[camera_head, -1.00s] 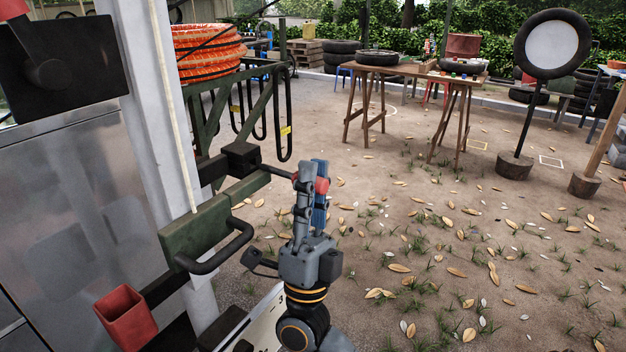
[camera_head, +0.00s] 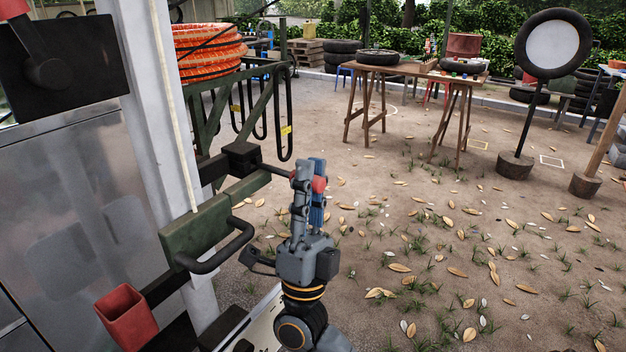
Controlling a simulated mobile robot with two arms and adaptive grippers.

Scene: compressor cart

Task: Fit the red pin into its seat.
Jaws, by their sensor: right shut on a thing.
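My right gripper (camera_head: 311,170) stands upright near the middle of the view, its fingers closed on the red pin. Only a rounded red part of the pin (camera_head: 320,185) shows, at the right side of the fingers; the rest is hidden by them. A dark rod runs left from behind the fingers to a black block (camera_head: 242,159) beside the white post. Whether the rod belongs to the pin, and how deep it sits, I cannot tell. A seat opening is not visible. My left gripper is not in view.
A green bracket (camera_head: 196,232) with a black handle (camera_head: 222,250) lies left of my right arm. A red open cup (camera_head: 127,316) is at lower left. A white post (camera_head: 160,130) stands behind them. The leafy ground to the right is clear up to wooden trestle tables (camera_head: 408,68).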

